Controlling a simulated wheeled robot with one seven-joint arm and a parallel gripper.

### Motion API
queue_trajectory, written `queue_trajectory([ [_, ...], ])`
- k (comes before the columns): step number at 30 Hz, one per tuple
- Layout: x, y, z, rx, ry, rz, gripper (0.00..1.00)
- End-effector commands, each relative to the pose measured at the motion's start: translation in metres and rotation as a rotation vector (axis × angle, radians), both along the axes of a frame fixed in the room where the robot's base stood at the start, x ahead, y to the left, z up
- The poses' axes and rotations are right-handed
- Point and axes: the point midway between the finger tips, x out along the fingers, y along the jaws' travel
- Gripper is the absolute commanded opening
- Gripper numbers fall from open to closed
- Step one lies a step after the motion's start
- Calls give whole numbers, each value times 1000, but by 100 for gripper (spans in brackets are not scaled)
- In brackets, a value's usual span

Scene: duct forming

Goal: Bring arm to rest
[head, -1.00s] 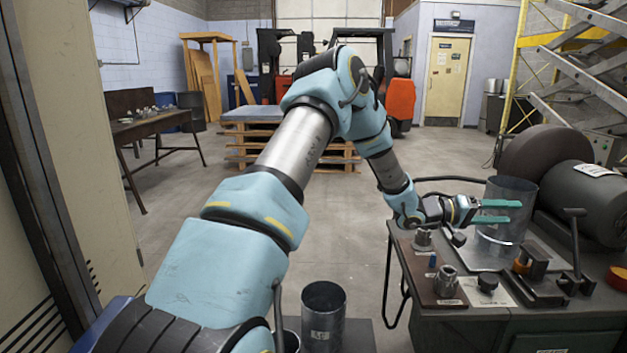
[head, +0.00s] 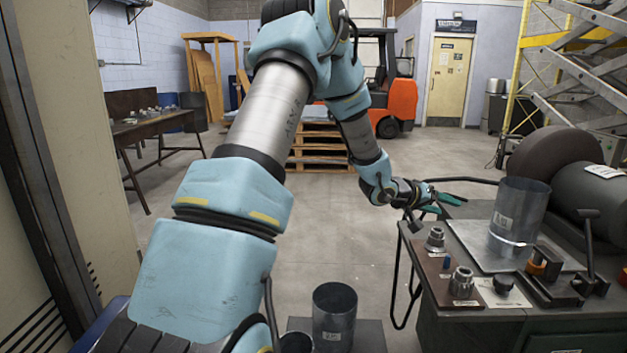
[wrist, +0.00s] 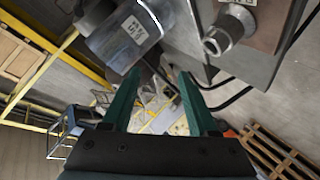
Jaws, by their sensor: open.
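My arm reaches from the lower left over the middle of the head view and bends down toward the bench. My gripper (head: 442,203) is open and empty, just off the left end of the bench, with its green fingers pointing right. In the wrist view its two fingers (wrist: 160,88) are spread with nothing between them. A sheet-metal duct cylinder (head: 518,212) stands upright on a metal plate on the bench (head: 470,335), apart from the gripper. It also shows at the top of the wrist view (wrist: 125,40).
Metal fittings (head: 461,283) stand near the bench's front left. A dark machine drum (head: 590,200) sits at the bench's back right. Another duct cylinder (head: 334,315) stands on a low stand beside my arm. The floor (head: 330,225) between bench and left table (head: 150,130) is open.

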Motion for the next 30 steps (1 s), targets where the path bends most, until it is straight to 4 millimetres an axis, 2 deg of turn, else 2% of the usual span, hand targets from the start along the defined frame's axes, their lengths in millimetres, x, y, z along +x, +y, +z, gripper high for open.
queue_trajectory([
  [4,16,75,0,217,-50,136,59],
  [8,10,166,-1,460,-42,262,59],
  [9,3,195,-2,533,-25,294,59],
  [12,-26,262,-1,696,44,351,59],
  [14,-51,299,-1,780,103,372,59],
  [15,-69,320,-1,827,148,380,59],
  [18,-118,361,0,910,265,383,59],
  [21,-161,384,1,949,368,365,59],
  [24,-191,394,2,960,438,343,59],
  [27,-205,398,2,962,474,330,59],
  [30,-209,399,2,963,482,325,59],
])
